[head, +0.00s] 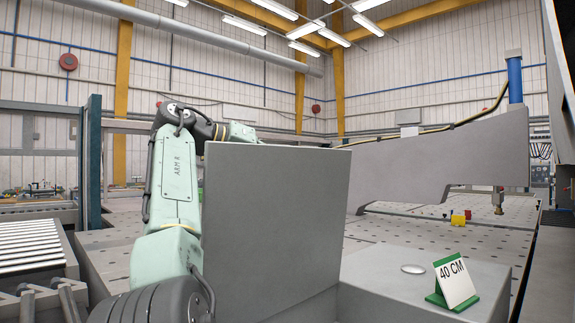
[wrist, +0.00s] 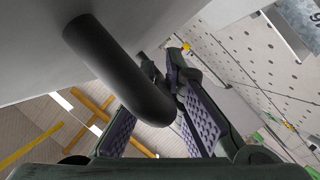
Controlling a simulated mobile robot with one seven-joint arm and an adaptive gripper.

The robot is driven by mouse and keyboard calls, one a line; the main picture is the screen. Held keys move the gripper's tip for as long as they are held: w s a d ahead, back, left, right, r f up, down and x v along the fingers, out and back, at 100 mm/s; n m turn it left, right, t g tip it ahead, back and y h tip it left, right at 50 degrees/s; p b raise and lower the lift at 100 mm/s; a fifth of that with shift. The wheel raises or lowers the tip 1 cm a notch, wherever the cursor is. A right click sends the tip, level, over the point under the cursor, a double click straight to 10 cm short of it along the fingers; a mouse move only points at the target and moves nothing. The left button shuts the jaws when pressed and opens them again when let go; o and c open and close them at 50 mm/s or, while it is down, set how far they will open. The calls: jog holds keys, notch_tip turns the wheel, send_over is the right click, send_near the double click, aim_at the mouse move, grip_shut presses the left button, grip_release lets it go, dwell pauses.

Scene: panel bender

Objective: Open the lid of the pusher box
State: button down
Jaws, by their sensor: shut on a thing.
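The grey lid (head: 275,225) stands raised, close to upright, in the middle of the head view. The grey box body (head: 375,278) shows to its right; the inside of the box is hidden. In the wrist view a thick black bar handle (wrist: 115,70) stands out from the grey lid face (wrist: 35,40). My gripper (wrist: 163,90) has its two purple-padded fingers on either side of the handle and is shut on it. In the head view my arm passes behind the lid, which hides the gripper and handle.
A roller conveyor (head: 30,245) is at left.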

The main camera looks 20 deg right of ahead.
jog(key=shift+s, duration=0.1)
jog(key=c, duration=1.7)
grip_release()
jog(key=shift+a+r, duration=0.15)
jog(key=shift+a, duration=0.35)
jog(key=a, duration=0.8)
jog(key=s+a, duration=0.1)
jog(key=a, duration=0.3)
jog(key=shift+a+r, duration=0.1)
